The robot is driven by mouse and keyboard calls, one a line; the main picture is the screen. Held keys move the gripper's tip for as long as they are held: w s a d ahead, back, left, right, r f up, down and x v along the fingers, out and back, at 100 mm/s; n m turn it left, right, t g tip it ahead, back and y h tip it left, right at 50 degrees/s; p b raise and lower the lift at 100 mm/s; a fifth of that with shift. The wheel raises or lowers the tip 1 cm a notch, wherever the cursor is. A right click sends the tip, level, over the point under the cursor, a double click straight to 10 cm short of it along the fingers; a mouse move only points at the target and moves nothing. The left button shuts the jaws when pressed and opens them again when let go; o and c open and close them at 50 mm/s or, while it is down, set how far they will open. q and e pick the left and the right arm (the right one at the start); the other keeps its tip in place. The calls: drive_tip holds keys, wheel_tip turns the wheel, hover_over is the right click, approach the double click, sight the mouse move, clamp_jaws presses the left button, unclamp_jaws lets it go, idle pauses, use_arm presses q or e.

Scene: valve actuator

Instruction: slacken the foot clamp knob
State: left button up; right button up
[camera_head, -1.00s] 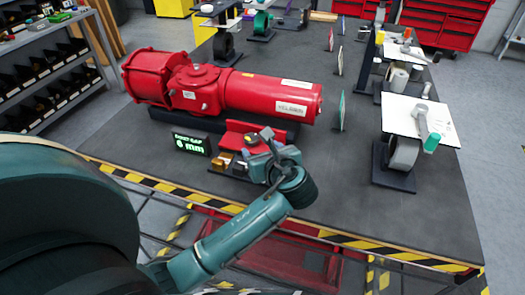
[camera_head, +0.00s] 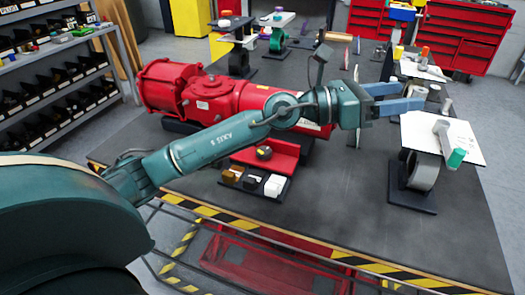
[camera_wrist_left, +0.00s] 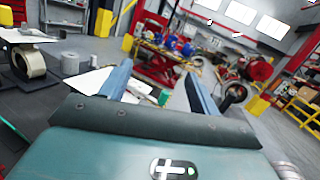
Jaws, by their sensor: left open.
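A black knob with a yellow mark (camera_head: 264,153) sits on a red bracket (camera_head: 285,160) in front of the large red actuator (camera_head: 240,98); I take it for the foot clamp knob. It does not show clearly in the left wrist view. My left gripper (camera_head: 413,96) is open and empty, well to the right of the knob and raised above the bench. Its two blue fingers are spread apart in the left wrist view (camera_wrist_left: 158,85). My left forearm crosses in front of the actuator and hides part of it. My right gripper is not in view.
A small tray (camera_head: 228,183) with brown, dark and white blocks lies before the bracket. A roll stand (camera_head: 412,203) and a white board with a green-capped tool (camera_head: 470,145) stand at right. The dark bench (camera_head: 335,215) is bare between. Its front edge is striped.

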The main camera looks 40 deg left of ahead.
use_arm(q)
drive_tip(key=a+f+g+y, duration=0.4)
drive_tip(key=f, duration=0.2)
drive_tip(key=n+g+y+b, duration=0.2)
drive_tip(key=n+g+y, duration=0.1)
drive_tip(key=n+y, duration=0.9)
approach(263, 150)
drive_tip(key=shift+m+y, duration=0.4)
drive_tip(key=shift+m, duration=0.3)
drive_tip(key=x, duration=0.2)
drive_tip(key=p+x, duration=0.1)
drive_tip(key=x, duration=0.2)
drive_tip(key=d+x, duration=0.1)
drive_tip(key=x, duration=0.2)
drive_tip(key=shift+f+p, duration=0.15)
drive_tip(key=shift+p, duration=0.15)
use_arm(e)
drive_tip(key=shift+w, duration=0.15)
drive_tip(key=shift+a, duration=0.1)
